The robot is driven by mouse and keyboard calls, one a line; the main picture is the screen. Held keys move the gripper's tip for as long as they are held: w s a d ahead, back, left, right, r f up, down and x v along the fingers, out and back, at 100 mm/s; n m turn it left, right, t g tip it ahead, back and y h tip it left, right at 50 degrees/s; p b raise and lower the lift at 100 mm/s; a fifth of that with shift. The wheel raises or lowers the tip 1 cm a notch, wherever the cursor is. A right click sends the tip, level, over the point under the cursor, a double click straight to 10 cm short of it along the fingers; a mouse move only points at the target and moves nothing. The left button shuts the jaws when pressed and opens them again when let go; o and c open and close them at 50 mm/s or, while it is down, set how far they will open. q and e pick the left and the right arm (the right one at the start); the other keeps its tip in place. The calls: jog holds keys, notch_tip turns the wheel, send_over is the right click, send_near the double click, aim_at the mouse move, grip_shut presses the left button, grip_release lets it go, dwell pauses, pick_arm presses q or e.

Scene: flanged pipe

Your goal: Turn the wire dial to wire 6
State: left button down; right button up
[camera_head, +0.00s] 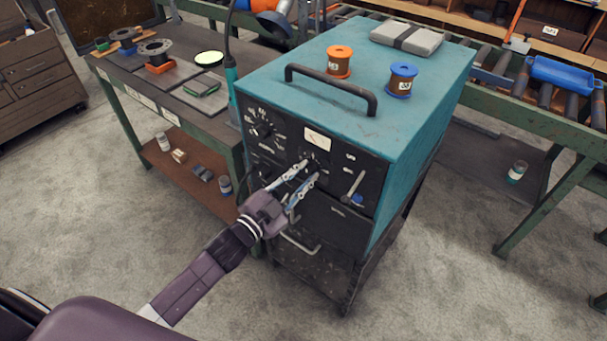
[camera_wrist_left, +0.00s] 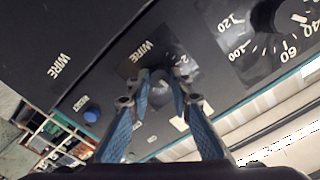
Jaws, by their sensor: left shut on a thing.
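The teal machine (camera_head: 420,95) stands in the middle of the head view with a black front panel. My left gripper (camera_head: 311,170) reaches the middle of that panel. In the left wrist view, the left fingertips (camera_wrist_left: 159,78) are closed on both sides of the dark wire dial (camera_wrist_left: 160,94), below a "WIRE" label. A digit that looks like 2 shows beside the dial; its other marks and its pointer are hidden or too small to read. My right gripper is in neither view.
A larger numbered dial (camera_wrist_left: 291,18) is at the upper right in the wrist view. A blue button (camera_wrist_left: 92,112) is at the left. On the machine are a handle (camera_head: 330,86), an orange spool (camera_head: 339,62) and a blue-rimmed spool (camera_head: 402,80). A workbench (camera_head: 215,125) stands left.

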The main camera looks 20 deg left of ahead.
pick_arm(q)
jog(key=shift+m, duration=0.5)
jog(key=c, duration=1.7)
grip_release()
jog(key=shift+c, duration=0.2)
jog(key=v, duration=1.2)
